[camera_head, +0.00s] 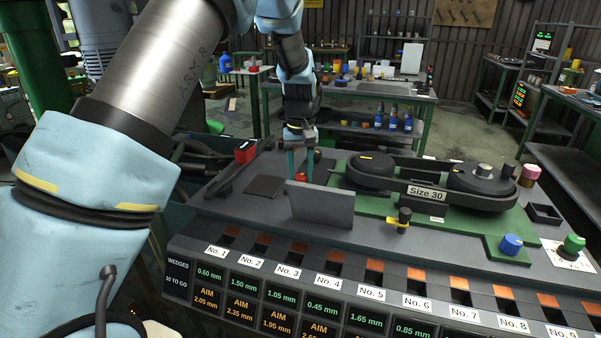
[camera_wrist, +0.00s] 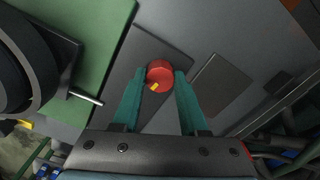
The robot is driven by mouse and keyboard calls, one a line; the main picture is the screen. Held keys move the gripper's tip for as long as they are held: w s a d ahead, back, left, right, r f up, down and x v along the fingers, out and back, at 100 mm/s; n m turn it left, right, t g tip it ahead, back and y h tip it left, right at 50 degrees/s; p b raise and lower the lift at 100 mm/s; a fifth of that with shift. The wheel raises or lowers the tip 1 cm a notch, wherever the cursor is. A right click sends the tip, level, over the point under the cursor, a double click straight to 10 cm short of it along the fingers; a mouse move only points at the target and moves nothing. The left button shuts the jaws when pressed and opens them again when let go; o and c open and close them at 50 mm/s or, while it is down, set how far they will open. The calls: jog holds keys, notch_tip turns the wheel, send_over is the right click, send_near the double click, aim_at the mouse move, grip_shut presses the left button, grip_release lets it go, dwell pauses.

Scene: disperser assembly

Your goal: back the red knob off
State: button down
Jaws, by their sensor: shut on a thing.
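The red knob (camera_wrist: 160,74) is a round red cap with a small yellow mark on its lower edge in the wrist view. It sits between the two teal fingers of my gripper (camera_wrist: 161,80), which are shut on its sides near their tips. In the head view my gripper (camera_head: 300,172) points down behind an upright grey plate (camera_head: 321,205). Only a small part of the red knob (camera_head: 301,177) shows there between the fingers; the plate hides what is below.
A green base with a black belt unit labelled "Size 30" (camera_head: 426,192) stands to the right. A black and yellow knob (camera_head: 404,216), a blue knob (camera_head: 511,244) and a green knob (camera_head: 573,243) are nearby. Numbered wedge slots line the front edge. A dark flat pad (camera_head: 265,186) lies left.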

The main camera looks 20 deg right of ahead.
aim_at(300, 176)
dwell(0.4)
jog(key=shift+c, duration=2.2)
grip_release()
jog(key=shift+r, duration=0.15)
notch_tip(300, 176, up, 11)
jog(key=b, duration=0.2)
jog(key=shift+f+b, duration=0.2)
jog(key=shift+b, duration=0.15)
